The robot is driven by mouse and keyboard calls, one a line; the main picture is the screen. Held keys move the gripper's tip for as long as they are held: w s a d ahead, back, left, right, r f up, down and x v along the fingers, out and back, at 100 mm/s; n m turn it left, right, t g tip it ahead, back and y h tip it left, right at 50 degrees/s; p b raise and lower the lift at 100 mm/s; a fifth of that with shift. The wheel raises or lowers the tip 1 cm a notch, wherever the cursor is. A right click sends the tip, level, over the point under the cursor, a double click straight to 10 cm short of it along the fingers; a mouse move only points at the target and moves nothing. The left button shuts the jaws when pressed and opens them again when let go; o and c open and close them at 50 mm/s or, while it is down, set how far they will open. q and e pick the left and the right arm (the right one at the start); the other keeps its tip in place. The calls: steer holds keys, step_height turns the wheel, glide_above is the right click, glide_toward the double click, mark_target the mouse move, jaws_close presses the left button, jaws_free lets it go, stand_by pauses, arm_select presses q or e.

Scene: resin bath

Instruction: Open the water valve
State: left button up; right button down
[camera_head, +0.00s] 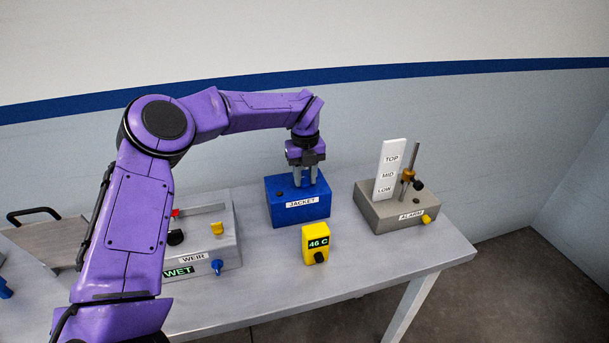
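A blue box labelled JACKET (285,215) stands near the back of the table in the middle of the view. My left gripper (305,180) points straight down over the top of this box, right of its centre. Its two grey fingers show side by side with a narrow gap, their tips at or just above the box top. Whatever lies between or behind the fingers is hidden, so I cannot tell whether they hold a valve handle. A small dark spot (279,195) shows on the box top, left of the fingers. My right gripper is out of view.
A yellow display reading 46 C (316,240) stands in front of the blue box. A grey WEIR box (222,245) with a WET sign is on the left. A grey ALARM box (380,213) with a white TOP/MID/LOW plate is on the right. The table's (360,280) front right is clear.

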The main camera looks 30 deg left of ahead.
arm_select(q)
steer(key=shift+m, duration=0.4)
steer(key=m+p, duration=0.1)
steer(key=m, duration=0.3)
steer(key=shift+a+r+p, duration=0.1)
steer(key=shift+r+p, duration=0.05)
steer(key=shift+p, duration=0.2)
steer(key=m+p, duration=0.1)
steer(key=m, duration=0.3)
steer(key=shift+a+p, duration=0.1)
steer(key=shift+p, duration=0.25)
steer(key=m+p, duration=0.1)
steer(key=m, duration=0.4)
steer(key=shift+p, duration=0.35)
steer(key=shift+a+m+p, duration=0.15)
steer(key=shift+m+p, duration=0.5)
steer(key=shift+m, duration=1.35)
steer(key=o, duration=1.1)
steer(key=shift+c, duration=0.2)
